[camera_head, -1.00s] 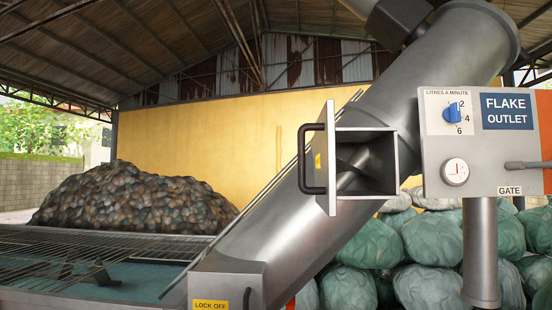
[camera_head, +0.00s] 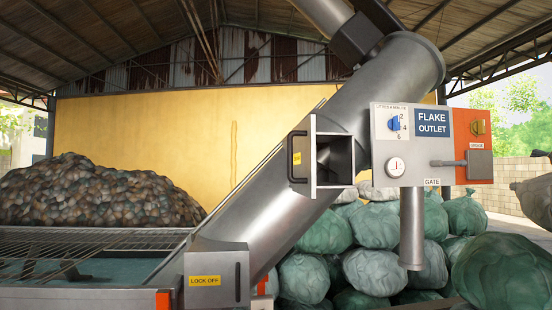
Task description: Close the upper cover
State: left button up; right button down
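The upper cover (camera_head: 312,151) is a flat metal door on the side of the slanted metal tube. It stands swung out at the left edge of a square opening (camera_head: 334,160), which shows the dark inside of the tube. A black handle (camera_head: 294,157) and a small yellow label are on the cover's outer face. Lower on the tube is another box-like cover (camera_head: 216,281) with a yellow LOCK OFF label and a dark handle; it looks shut. Neither of my grippers is in view.
A FLAKE OUTLET panel (camera_head: 428,146) with a blue knob, gauge and gate lever stands right of the opening, above a vertical pipe (camera_head: 412,228). Green bags (camera_head: 375,225) fill the lower right. A wire grid (camera_head: 80,240) and a flake pile (camera_head: 95,195) are at left.

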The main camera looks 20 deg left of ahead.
aim_at(301, 143)
jog(key=u, duration=0.6)
jog(key=i, duration=1.2)
jog(key=u, duration=0.95)
jog(key=k, duration=0.95)
jog(key=z, duration=1)
